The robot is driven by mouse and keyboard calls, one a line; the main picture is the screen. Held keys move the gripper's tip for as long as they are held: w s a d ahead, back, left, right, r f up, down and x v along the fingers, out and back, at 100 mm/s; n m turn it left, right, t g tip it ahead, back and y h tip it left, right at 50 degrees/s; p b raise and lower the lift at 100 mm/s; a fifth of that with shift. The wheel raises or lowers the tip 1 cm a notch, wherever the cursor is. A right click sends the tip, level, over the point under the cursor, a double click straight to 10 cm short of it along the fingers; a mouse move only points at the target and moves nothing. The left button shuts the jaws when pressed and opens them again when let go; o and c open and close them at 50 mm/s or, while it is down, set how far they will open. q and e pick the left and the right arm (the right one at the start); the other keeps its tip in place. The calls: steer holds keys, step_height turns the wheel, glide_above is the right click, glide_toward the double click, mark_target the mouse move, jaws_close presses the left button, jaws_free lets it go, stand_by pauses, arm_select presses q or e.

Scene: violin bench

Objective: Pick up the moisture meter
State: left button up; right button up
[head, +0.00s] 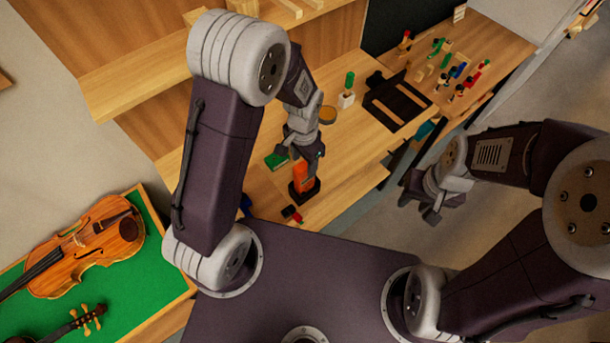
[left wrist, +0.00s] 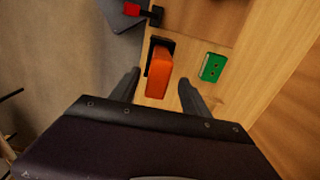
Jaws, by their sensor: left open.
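The moisture meter appears to be the orange upright device (head: 302,177) in a black holder (head: 304,193) on the wooden bench. The left wrist view shows the orange device (left wrist: 159,75) in front of the black holder (left wrist: 161,43). My left gripper (head: 303,155) is above it with its fingers pointing down. In the left wrist view my left gripper's open fingers (left wrist: 158,86) lie on either side of the orange device, with no clear contact. My right gripper (head: 428,200) hangs away from the bench on the right; its opening is unclear.
A green object (left wrist: 213,67) lies beside the holder. A small red and black item (head: 292,213) lies near the bench's front edge. A violin (head: 92,245) lies on green cloth at left.

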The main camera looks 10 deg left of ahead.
mark_target(304, 180)
arm_select(q)
steer(key=shift+s+f, duration=0.15)
steer(key=shift+f, duration=0.7)
step_height(304, 180, down, 4)
steer(key=shift+d+f+p, duration=0.1)
steer(key=shift+p, duration=0.8)
steer(key=shift+f, duration=0.3)
jaws_close()
